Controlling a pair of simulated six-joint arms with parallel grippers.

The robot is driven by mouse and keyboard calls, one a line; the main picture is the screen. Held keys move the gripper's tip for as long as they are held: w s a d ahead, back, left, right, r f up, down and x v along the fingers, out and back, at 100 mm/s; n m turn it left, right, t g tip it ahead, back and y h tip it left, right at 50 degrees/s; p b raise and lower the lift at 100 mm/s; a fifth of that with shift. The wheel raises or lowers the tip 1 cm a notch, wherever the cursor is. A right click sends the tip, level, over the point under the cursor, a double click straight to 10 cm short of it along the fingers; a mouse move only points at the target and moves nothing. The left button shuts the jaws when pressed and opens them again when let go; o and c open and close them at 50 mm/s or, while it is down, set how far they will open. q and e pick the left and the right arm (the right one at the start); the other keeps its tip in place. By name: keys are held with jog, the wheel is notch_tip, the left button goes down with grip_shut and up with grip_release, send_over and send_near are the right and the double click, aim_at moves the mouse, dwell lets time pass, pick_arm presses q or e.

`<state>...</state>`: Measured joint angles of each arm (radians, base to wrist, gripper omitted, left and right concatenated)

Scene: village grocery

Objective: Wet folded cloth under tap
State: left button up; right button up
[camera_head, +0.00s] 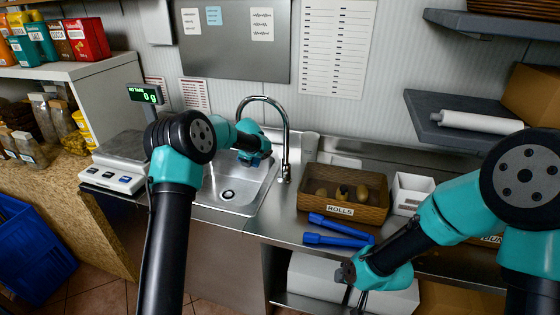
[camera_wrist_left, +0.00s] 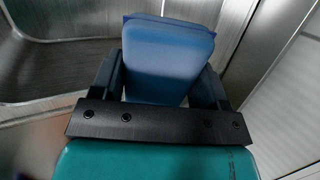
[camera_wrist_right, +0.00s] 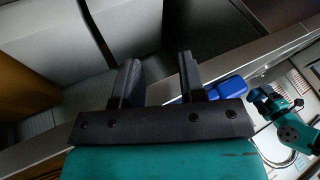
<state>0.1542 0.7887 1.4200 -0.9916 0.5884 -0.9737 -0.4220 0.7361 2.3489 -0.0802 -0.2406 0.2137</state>
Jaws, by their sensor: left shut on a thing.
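My left gripper (camera_head: 250,152) is over the sink (camera_head: 212,199), near the curved metal tap (camera_head: 286,140). In the left wrist view my left gripper (camera_wrist_left: 160,82) is shut on the blue folded cloth (camera_wrist_left: 165,55), with one finger on each side of it. In the head view the cloth is mostly hidden behind my left gripper and wrist. I cannot tell whether the cloth is directly under the spout or whether water runs. My right gripper (camera_head: 355,285) is in front of the counter edge. Its fingers (camera_wrist_right: 158,82) stand apart with nothing between them.
A brown basket labelled ROLLS (camera_head: 340,210) stands right of the sink, with a white box (camera_head: 410,190) beside it. A scale (camera_head: 120,165) stands left of the sink. Shelves (camera_head: 450,115) overhang the right side.

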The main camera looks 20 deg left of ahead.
jog(key=shift+n+t+y, duration=0.4)
jog(key=shift+t+y, duration=0.1)
jog(key=a+r, duration=0.1)
jog(key=a, duration=0.1)
jog(key=w+a+r, duration=0.1)
jog(key=a+r, duration=0.1)
jog(key=w+a+r, duration=0.1)
jog(key=a+r, duration=0.1)
jog(key=shift+w+r, duration=0.2)
jog(key=w+a+r+m+t+y, duration=0.1)
jog(key=w+r+t, duration=0.3)
jog(key=w+r, duration=0.55)
jog(key=w+a+r+m+t+y, duration=0.15)
jog(key=w+r+t, duration=0.35)
jog(key=r, duration=0.8)
jog(key=w+a+r+t, duration=0.1)
jog(key=w+r+t, duration=0.3)
jog(key=w+r, duration=0.55)
jog(key=n+g+y, duration=0.2)
jog(key=n+g, duration=0.1)
jog(key=n, duration=0.4)
send_near(282, 163)
jog(key=shift+w+a+f, duration=0.1)
jog(key=shift+w+a, duration=0.05)
jog(key=shift+a, duration=0.05)
jog(key=shift+x, duration=5.95)
